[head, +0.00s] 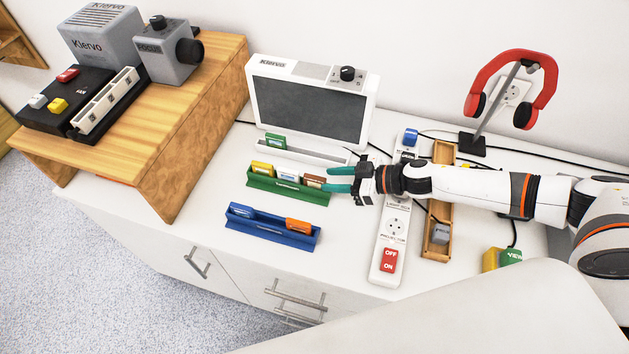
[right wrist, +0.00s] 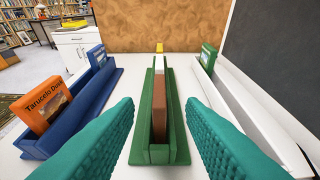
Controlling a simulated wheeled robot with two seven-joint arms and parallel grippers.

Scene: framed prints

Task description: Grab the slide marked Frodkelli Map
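I cannot read "Frodkelli Map" on any slide. A green rack (head: 288,190) on the white counter holds a yellow slide (head: 262,168), a white slide (head: 287,172) and a brown slide (head: 313,181). My right gripper (head: 326,179) is open and empty at the rack's right end. In the right wrist view the brown slide (right wrist: 160,105) stands upright, edge-on, ahead between the teal fingers, apparently untouched. A blue rack (head: 270,232) holds a blue slide (head: 242,210) and an orange slide (right wrist: 49,103), lettered roughly "Tarucelo Du…". A green slide (head: 275,141) stands in a white rack (head: 305,153). My left gripper is not in view.
A Kiervo screen (head: 310,100) stands behind the racks. A power strip (head: 392,240) and wooden tray (head: 438,205) lie near my right arm. A red headset (head: 545,75) hangs on a stand. A wooden riser (head: 190,130) stands left. The counter front is clear.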

